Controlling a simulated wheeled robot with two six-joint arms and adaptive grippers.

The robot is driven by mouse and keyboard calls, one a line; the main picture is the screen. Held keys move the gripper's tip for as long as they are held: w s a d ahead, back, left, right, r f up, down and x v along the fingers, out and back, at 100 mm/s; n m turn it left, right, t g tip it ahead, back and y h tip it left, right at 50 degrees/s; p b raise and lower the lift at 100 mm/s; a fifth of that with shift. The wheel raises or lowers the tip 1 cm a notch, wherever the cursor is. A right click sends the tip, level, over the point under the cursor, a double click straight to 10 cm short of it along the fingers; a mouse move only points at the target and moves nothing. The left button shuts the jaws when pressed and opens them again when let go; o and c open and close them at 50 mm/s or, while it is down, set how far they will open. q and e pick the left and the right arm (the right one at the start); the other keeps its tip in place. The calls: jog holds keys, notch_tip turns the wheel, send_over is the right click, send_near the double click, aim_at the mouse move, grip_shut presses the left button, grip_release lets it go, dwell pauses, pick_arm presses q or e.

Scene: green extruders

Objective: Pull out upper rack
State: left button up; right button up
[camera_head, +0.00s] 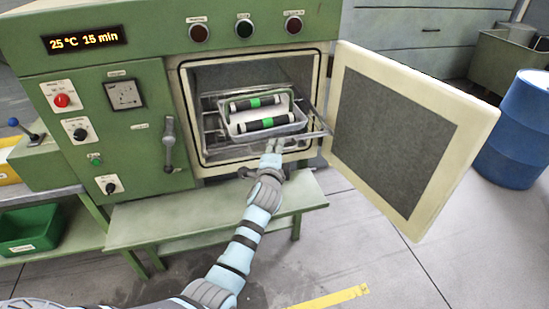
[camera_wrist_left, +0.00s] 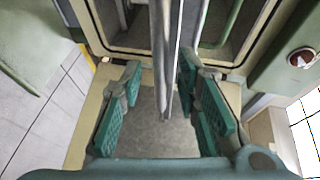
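The upper rack (camera_head: 316,133) is a metal wire rack in the open green oven, its front sticking out a little past the opening. A metal tray (camera_head: 292,128) on it holds two black and white cylinders with green bands (camera_head: 255,103). My left gripper (camera_head: 272,148) is at the rack's front edge. In the left wrist view the gripper (camera_wrist_left: 160,82) is open, with teal pads on both sides of the rack's metal bars (camera_wrist_left: 168,45). Gaps show between pads and bars. My right gripper is not in view.
The oven door (camera_head: 395,130) stands wide open to the right. A green ledge (camera_head: 145,222) lies below the opening. A door handle (camera_head: 169,145) sticks out left of it. A blue barrel (camera_head: 515,130) stands at the far right, and a green bin (camera_head: 30,230) at the left.

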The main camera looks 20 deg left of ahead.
pick_arm(q)
jog(key=v, duration=1.1)
jog(key=s+f+n+g+h, duration=0.15)
jog(key=s+f, duration=0.35)
jog(key=f, duration=0.6)
jog(key=s+d+f+n+g+h, duration=0.1)
jog(key=s+f+n+g, duration=0.3)
jog(key=f, duration=0.8)
jog(key=s+f+g+h, duration=0.1)
jog(key=s+f+g, duration=0.1)
jog(key=s+f, duration=0.65)
jog(key=s+a+f+n+g, duration=0.2)
jog(key=s+f, duration=0.4)
jog(key=s, duration=0.4)
jog(key=s+a+f+n+g, duration=0.2)
jog(key=s+f, duration=0.4)
jog(key=s, duration=0.5)
jog(key=s+a+f+n+g, duration=0.2)
jog(key=s+f+n, duration=0.2)
jog(key=s, duration=0.6)
notch_tip(320, 180, down, 3)
jog(key=shift+s+r+g, duration=0.2)
jog(key=shift+s+g, duration=0.05)
jog(key=shift+g, duration=0.1)
